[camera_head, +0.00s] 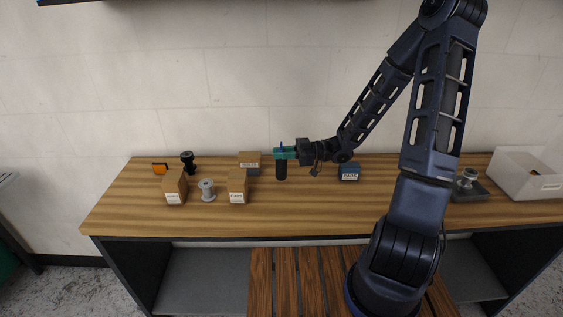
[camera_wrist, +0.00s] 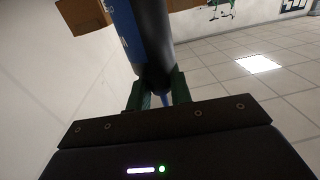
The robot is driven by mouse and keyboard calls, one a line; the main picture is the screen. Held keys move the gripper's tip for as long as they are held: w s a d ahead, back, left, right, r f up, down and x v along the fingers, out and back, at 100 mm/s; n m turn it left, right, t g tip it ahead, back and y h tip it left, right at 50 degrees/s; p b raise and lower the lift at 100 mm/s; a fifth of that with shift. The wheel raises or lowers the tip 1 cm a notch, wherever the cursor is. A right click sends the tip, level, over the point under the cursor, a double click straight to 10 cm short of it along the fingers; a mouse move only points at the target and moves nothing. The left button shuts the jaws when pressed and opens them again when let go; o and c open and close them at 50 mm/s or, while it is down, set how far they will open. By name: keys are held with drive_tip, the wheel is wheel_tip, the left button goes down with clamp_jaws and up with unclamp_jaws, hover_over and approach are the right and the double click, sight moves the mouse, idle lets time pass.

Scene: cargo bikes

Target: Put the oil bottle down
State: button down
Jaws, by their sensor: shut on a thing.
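The oil bottle (camera_head: 281,170) is a dark, upright bottle near the back middle of the wooden bench. My gripper (camera_head: 284,153), with green fingers, is shut on its upper part. In the wrist view the dark bottle (camera_wrist: 150,35) with a blue label fills the space between my green fingers (camera_wrist: 157,92). The bottle's lower end shows against or just above the bench top; I cannot tell whether it touches.
On the wooden bench (camera_head: 230,222), cardboard boxes (camera_head: 237,186) and a grey spool (camera_head: 207,190) stand to the left. A brown and grey box (camera_head: 250,163) is close left of the bottle. A dark blue box (camera_head: 349,172) stands to the right, and a white bin (camera_head: 525,178) at the far right. The front middle is clear.

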sight(282, 161)
drive_tip(key=shift+f, duration=1.75)
drive_tip(key=c, duration=1.3)
unclamp_jaws()
drive_tip(key=shift+f, duration=0.1)
drive_tip(key=shift+o, duration=0.2)
drive_tip(key=shift+d, duration=0.15)
drive_tip(key=d, duration=0.7)
drive_tip(key=shift+w, duration=0.3)
drive_tip(key=shift+w, duration=0.1)
